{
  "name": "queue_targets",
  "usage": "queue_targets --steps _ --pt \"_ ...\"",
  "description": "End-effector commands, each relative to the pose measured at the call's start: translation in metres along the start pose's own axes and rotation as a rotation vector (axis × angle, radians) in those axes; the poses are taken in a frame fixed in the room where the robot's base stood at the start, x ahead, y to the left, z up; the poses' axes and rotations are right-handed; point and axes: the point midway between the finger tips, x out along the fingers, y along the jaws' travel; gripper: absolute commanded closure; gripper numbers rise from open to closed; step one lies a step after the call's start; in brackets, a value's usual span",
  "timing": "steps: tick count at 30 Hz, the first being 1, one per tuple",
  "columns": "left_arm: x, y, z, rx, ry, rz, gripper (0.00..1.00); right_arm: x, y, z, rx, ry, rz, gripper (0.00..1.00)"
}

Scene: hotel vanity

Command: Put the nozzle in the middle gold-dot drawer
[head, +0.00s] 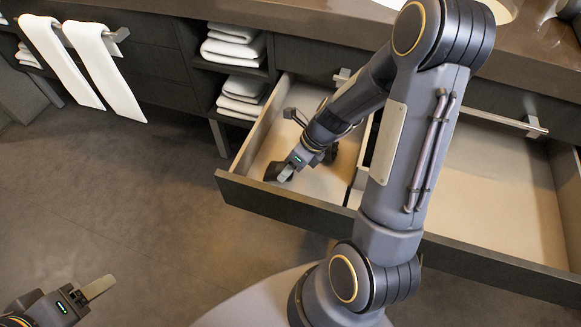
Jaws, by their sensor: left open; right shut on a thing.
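My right gripper (284,173) reaches down into the left open drawer (262,201). It is shut on a small dark thing (272,172), which seems to be the nozzle; my gripper partly hides it. It is low inside the drawer, near the front; I cannot tell whether it touches the bottom. Another dark shape (331,153) shows beside my gripper, not clear enough to name. No gold dot is visible on the drawer front. My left gripper (98,289) is open and empty over the floor at the lower left, partly out of view.
A second open drawer space (490,190) lies to the right, pale and empty where visible; my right arm hides part of it. Folded towels (236,47) fill open shelves left of the drawers. White towels (92,55) hang from a rail. The floor at left is clear.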

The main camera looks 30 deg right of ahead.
Motion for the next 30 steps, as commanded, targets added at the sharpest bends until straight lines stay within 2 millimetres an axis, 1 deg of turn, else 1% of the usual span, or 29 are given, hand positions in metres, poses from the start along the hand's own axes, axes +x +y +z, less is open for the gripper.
queue_targets --steps 2,3,7,8,16,19,23,30 --pt "0.002 -0.001 0.001 0.000 0.000 0.000 0.40 0.003 -0.001 -0.001 0.001 0.001 0.000 0.79" --pt "0.001 -0.001 0.001 0.000 0.000 0.000 0.40 0.003 -0.001 -0.001 0.000 0.000 0.000 0.51" --pt "0.001 -0.001 0.000 0.000 0.000 0.000 0.40 0.002 -0.001 -0.001 0.000 0.000 0.000 0.34" --pt "0.001 -0.001 0.000 0.000 0.000 0.000 0.40 0.002 -0.001 -0.001 0.000 0.000 0.000 0.32" --pt "0.000 0.000 0.000 0.000 0.000 0.000 0.40 0.001 -0.001 -0.001 0.000 0.000 0.000 0.32" --pt "-0.003 0.002 -0.002 0.000 0.000 0.000 0.40 -0.006 0.001 0.001 0.000 -0.001 -0.001 0.32" --pt "-0.013 0.006 -0.007 0.000 0.000 0.000 0.40 -0.029 0.001 0.002 -0.001 -0.002 -0.004 0.32" --pt "-0.033 0.015 -0.017 0.000 0.000 0.000 0.40 -0.082 0.001 0.002 0.001 -0.002 -0.004 0.32"
